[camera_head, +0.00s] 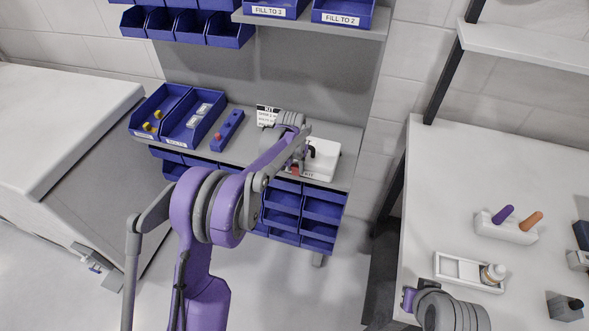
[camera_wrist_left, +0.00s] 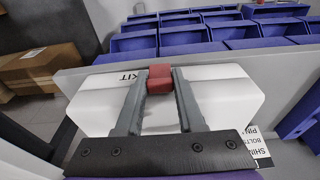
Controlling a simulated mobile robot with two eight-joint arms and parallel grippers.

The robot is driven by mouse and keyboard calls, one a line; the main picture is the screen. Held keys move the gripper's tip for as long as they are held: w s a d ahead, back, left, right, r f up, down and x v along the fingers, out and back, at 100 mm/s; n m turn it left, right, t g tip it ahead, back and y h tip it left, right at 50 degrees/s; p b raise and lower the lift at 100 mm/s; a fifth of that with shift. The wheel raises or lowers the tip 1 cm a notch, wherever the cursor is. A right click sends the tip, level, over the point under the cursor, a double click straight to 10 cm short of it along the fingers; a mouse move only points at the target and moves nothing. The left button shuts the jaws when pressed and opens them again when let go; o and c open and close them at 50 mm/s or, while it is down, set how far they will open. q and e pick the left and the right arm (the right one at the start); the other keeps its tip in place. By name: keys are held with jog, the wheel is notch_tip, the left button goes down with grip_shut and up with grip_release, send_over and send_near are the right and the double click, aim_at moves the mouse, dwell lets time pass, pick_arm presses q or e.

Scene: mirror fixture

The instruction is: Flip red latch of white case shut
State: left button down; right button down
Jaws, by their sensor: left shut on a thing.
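The white case (camera_head: 325,160), marked KIT, sits at the right end of the grey bench shelf and fills the middle of the left wrist view (camera_wrist_left: 225,95). Its red latch (camera_wrist_left: 160,78) is at the case's edge, between my left fingertips. My left gripper (camera_wrist_left: 160,82) is shut on the latch, with a finger on each side. In the head view the red latch (camera_head: 296,171) shows small at the case's front, and my left arm partly hides the case. Part of my right arm shows at the lower right; its fingers are not visible.
A KIT sign (camera_head: 268,115) stands behind my left wrist. Blue trays (camera_head: 193,125) and a blue block (camera_head: 228,130) are on the shelf's left. Blue bins (camera_head: 303,205) hang below the case. A white table (camera_head: 450,180) with small fixtures stands at right.

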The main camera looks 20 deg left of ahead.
dwell(0.3)
pick_arm(q)
jog(key=c, duration=0.5)
grip_release()
jog(key=shift+r, duration=0.1)
jog(key=r, duration=0.3)
jog(key=s+r, duration=0.1)
jog(key=r, duration=0.6)
jog(key=shift+s+r, duration=0.25)
jog(key=shift+r, duration=0.05)
